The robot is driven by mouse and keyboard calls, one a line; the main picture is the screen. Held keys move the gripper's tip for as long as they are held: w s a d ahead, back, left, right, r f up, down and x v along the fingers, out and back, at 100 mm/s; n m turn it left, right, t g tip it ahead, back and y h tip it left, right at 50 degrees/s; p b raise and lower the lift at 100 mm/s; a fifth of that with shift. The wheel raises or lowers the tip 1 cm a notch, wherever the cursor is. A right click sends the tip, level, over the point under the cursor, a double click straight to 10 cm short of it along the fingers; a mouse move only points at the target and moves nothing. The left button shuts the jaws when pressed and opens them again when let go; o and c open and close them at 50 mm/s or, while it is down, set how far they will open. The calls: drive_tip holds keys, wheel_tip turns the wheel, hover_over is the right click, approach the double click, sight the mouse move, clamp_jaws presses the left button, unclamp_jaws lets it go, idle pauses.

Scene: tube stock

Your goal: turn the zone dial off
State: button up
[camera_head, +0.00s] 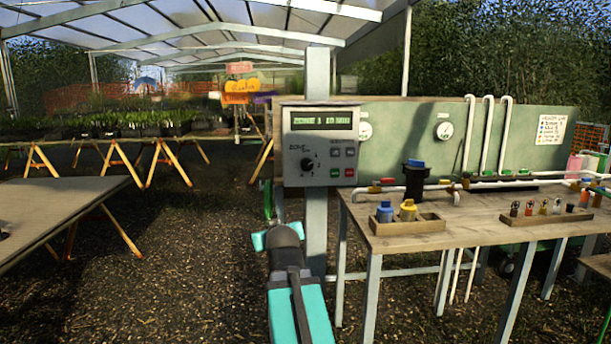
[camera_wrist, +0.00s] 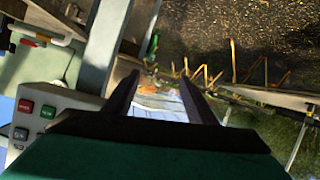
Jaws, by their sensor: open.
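The zone dial (camera_head: 308,164) is a black round knob at the lower left of the grey control box (camera_head: 293,140) on a post. The box has a lit display that seems to read "ZONE 1" and a time. Which mark the dial points to is too small to tell. In the wrist view the box (camera_wrist: 60,98) shows at the left with red, green and grey buttons; the dial is out of that view. My gripper (camera_wrist: 157,90) is open and empty, apart from the box. In the head view my arm is below the box and its fingertips are hidden.
A wooden bench (camera_head: 400,240) with pipes, valves and small trays stands right of the post. A green board (camera_head: 400,135) with gauges is behind it. A bare table (camera_head: 60,205) stands at left. The gravel floor (camera_head: 180,260) between is clear.

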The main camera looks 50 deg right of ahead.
sight(308, 170)
drive_tip(key=s+d+r+t+h+b, duration=0.1)
drive_tip(key=s+r, duration=0.3)
drive_tip(key=r, duration=0.4)
drive_tip(key=s+d+r+m+t+h+b, duration=0.1)
drive_tip(key=s+d+r+h+b, duration=0.1)
drive_tip(key=s+r, duration=0.3)
wheel_tip(308, 170, up, 4)
drive_tip(key=shift+s+d+r+h+b, duration=0.25)
drive_tip(key=shift+d+h+b, duration=0.1)
drive_tip(key=shift+d+h, duration=0.45)
drive_tip(key=shift+w+d+p, duration=0.25)
drive_tip(key=shift+d+p, duration=0.05)
drive_tip(key=shift+p, duration=0.3)
drive_tip(key=p+x, duration=0.5)
drive_tip(key=p, duration=0.2)
drive_tip(key=shift+w+d+r+p, duration=0.1)
drive_tip(key=shift+d+p, duration=0.05)
drive_tip(key=shift+p, duration=0.2)
drive_tip(key=p+x, duration=0.1)
drive_tip(key=p, duration=0.4)
drive_tip(key=shift+w+d, duration=0.15)
drive_tip(key=shift+d, duration=0.05)
drive_tip(key=p, duration=0.6)
drive_tip(key=shift+w+d, duration=0.25)
drive_tip(key=shift+w, duration=0.1)
